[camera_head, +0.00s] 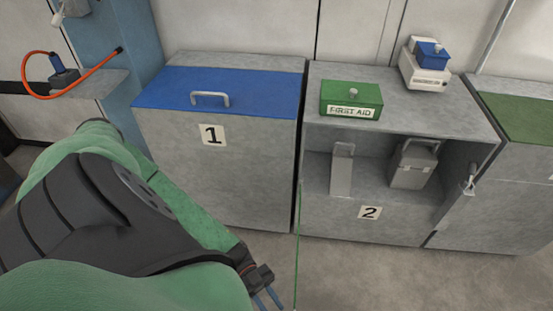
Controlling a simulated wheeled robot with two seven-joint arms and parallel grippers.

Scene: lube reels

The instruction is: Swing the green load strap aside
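A thin green vertical line (297,250), which looks like the green load strap seen nearly edge-on, runs from the gap between cabinets 1 and 2 down to the bottom of the view. Its lower end is out of view. My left gripper (267,302) is at the bottom, just left of the strap and apart from it in the picture. Its bluish fingers are cut off by the frame edge, so I cannot tell whether they are open. Nothing shows between them. My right gripper is not in view.
Cabinet 1 (225,180) has a blue lid (250,85) with a handle. Cabinet 2 (330,222) has an open shelf with two grey containers. A green first aid box (350,97) sits on top. Bare floor (370,278) lies right of the strap.

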